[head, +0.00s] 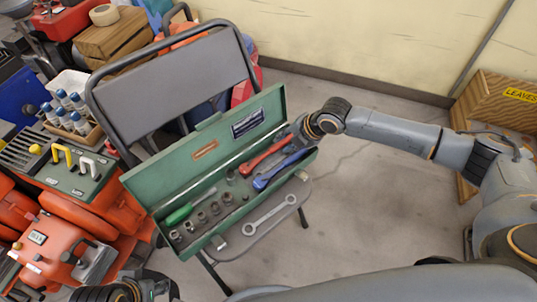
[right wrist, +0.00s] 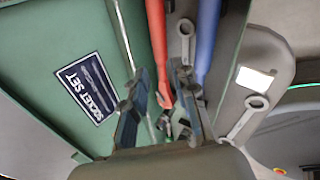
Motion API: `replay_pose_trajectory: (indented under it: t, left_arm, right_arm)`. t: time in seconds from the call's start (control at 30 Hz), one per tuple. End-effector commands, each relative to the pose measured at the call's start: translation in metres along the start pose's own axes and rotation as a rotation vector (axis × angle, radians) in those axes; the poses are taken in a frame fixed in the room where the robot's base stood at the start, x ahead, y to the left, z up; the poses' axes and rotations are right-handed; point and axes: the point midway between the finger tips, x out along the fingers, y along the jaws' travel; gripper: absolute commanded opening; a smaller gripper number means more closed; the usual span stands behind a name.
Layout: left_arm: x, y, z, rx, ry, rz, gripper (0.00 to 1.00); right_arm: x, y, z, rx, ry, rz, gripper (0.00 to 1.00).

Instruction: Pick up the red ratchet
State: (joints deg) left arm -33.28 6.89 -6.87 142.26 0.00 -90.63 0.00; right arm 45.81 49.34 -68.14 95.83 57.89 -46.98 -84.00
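The red ratchet (head: 264,156) lies in the open green toolbox (head: 158,190), beside a blue-handled tool (head: 279,172). My right gripper (head: 299,134) is at the right end of the toolbox, by the end of the red ratchet. In the right wrist view my right gripper (right wrist: 160,85) is open, and the red ratchet's handle (right wrist: 157,45) runs between its fingers. A gap shows on each side of the handle. My left gripper (head: 132,291) is partly in view at the bottom left of the head view; its fingers cannot be made out.
The toolbox rests on a folding chair (head: 170,85). A green screwdriver (head: 180,214) and several sockets lie inside; a wrench (head: 270,214) lies on the seat. Red machines (head: 60,250) crowd the left. A wooden crate (head: 500,105) stands right. The floor between is clear.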

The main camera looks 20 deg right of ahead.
Motion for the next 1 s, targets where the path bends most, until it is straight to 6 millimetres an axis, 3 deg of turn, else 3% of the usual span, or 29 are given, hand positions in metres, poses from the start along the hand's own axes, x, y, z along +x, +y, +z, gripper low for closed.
replay_pose_trajectory:
  t: [0.37,0.5,0.7,1.0]
  left_arm:
    - [0.015,0.001,0.004,0.0,0.002,0.0,0.4]
    - [0.018,0.004,-0.028,0.005,0.142,0.007,0.4]
    - [0.017,0.008,-0.056,0.009,0.27,0.013,0.4]
    - [0.015,0.008,-0.062,0.01,0.296,0.015,0.4]
  right_arm:
    - [0.038,-0.002,-0.005,0.0,0.001,0.001,0.28]
    - [0.053,-0.002,-0.007,0.0,-0.001,0.001,0.28]
    - [0.066,-0.001,-0.007,0.0,0.0,0.002,0.28]
    - [0.068,-0.001,-0.007,0.0,-0.001,0.001,0.28]
